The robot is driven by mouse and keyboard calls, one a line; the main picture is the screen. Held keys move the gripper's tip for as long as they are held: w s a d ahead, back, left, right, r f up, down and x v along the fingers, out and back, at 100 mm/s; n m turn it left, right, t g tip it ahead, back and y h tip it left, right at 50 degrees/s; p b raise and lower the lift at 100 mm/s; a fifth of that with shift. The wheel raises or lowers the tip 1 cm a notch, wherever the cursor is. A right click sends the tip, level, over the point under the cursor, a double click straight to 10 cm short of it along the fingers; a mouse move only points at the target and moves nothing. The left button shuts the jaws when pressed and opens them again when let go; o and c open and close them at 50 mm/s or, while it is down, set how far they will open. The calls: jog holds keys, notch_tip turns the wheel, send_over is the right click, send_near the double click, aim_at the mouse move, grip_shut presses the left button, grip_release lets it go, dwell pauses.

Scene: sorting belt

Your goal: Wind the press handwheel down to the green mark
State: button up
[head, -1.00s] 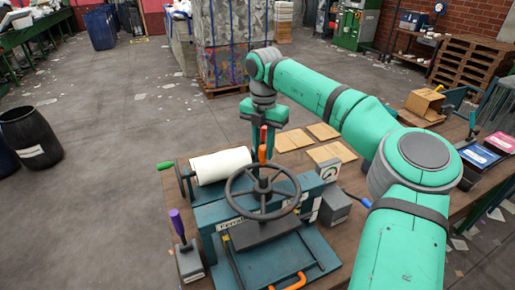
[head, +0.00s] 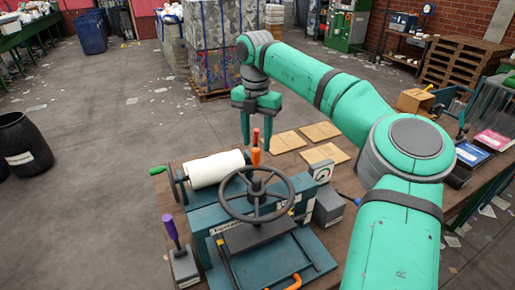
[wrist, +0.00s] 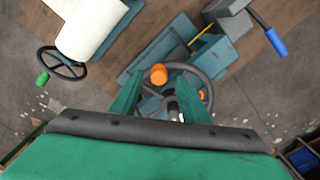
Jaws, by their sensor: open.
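The press handwheel (head: 257,194) is a dark spoked ring on top of the blue-green press (head: 225,231). An upright orange grip (head: 256,157) stands at its far rim, with a red tip showing above it. The wrist view shows the handwheel (wrist: 208,82) past my fingers and the orange grip (wrist: 159,75) between them and ahead of the fingertips. My gripper (head: 257,118) is open, pointing down above the wheel's far side. In the wrist view the gripper (wrist: 160,85) has both teal fingers apart with nothing clearly held. I cannot make out the green mark.
A white roll (head: 216,168) with a green-knobbed crank is left of the press. A purple-handled tool (head: 173,228) stands at front left. A gauge (head: 322,171) and grey box (head: 328,205) are at right. Cardboard sheets (head: 300,135) lie behind.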

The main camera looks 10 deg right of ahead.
notch_tip(320, 180, up, 5)
jog(key=shift+w+f, duration=0.1)
jog(key=shift+f, duration=0.05)
jog(key=shift+a+r, duration=0.1)
jog(key=shift+r, duration=0.75)
